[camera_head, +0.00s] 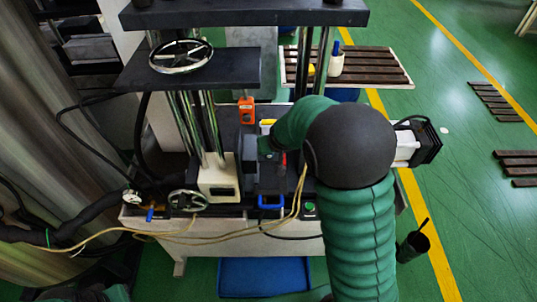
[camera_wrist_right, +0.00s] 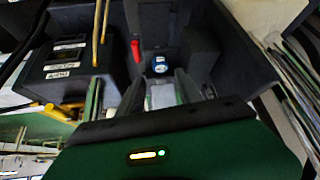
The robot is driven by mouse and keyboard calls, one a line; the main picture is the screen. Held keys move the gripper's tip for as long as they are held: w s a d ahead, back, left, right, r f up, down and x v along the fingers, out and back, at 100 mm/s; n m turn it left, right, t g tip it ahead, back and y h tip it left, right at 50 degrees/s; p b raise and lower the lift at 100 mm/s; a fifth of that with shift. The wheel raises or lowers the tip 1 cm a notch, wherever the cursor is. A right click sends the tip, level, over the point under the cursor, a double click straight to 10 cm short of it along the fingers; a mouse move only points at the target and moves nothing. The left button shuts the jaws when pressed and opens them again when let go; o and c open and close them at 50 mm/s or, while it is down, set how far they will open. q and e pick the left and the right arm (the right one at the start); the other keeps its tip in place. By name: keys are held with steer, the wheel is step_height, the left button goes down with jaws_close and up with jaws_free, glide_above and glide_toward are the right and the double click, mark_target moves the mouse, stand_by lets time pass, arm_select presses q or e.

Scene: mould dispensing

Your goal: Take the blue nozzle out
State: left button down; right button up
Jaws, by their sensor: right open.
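A small round blue piece, which looks like the blue nozzle (camera_wrist_right: 160,64), sits in a dark recess of the machine in the right wrist view. My right gripper (camera_wrist_right: 160,93) is open, with its two fingers pointing toward this piece from the near side. A pale block shows between the fingers, and I cannot tell whether it is held or lies beyond them. The fingers look apart from the blue piece. In the head view my right arm reaches over the machine and hides most of this area. My left gripper is not in view.
A red lever (camera_wrist_right: 136,51) stands left of the blue piece. The machine (camera_head: 235,80) has rods and handwheels. Yellow hoses (camera_head: 292,205) run across its front. A white bottle with a blue tip (camera_head: 336,66) stands on a slatted rack (camera_head: 385,68). A blue bin (camera_head: 265,278) lies below.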

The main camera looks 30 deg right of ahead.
mark_target(269, 157)
steer(key=p+x, duration=0.2)
steer(key=x, duration=0.6)
steer(key=shift+w, duration=0.25)
steer(key=shift+w+d+f, duration=0.15)
steer(key=shift+f, duration=0.1)
steer(key=c, duration=0.6)
jaws_close()
